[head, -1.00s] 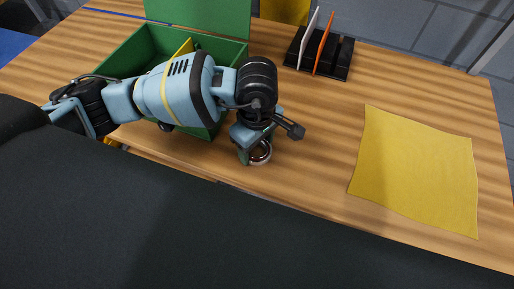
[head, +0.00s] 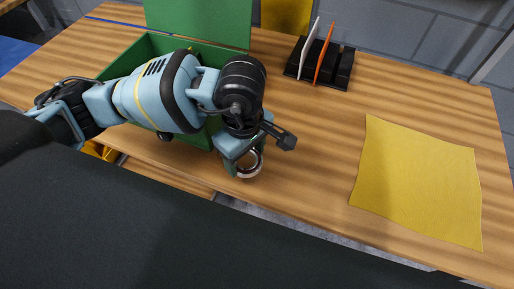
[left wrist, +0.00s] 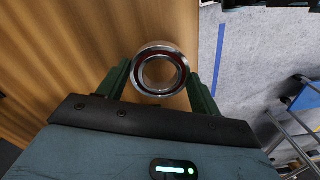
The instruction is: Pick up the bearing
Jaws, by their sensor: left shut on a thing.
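The bearing (head: 249,163) is a shiny metal ring with a dark red band inside. In the left wrist view the bearing (left wrist: 160,51) sits between the two green fingers of my left gripper (left wrist: 160,78), with a finger against each side. In the head view my left gripper (head: 246,160) is shut on it near the table's front edge, right of the green box. Whether the bearing still touches the table cannot be told. My right gripper is not in view.
A green box (head: 140,50) stands behind my left arm. A black rack (head: 330,75) with white and orange plates is at the back. A yellow cloth (head: 420,185) lies flat at the right. The table between them is clear.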

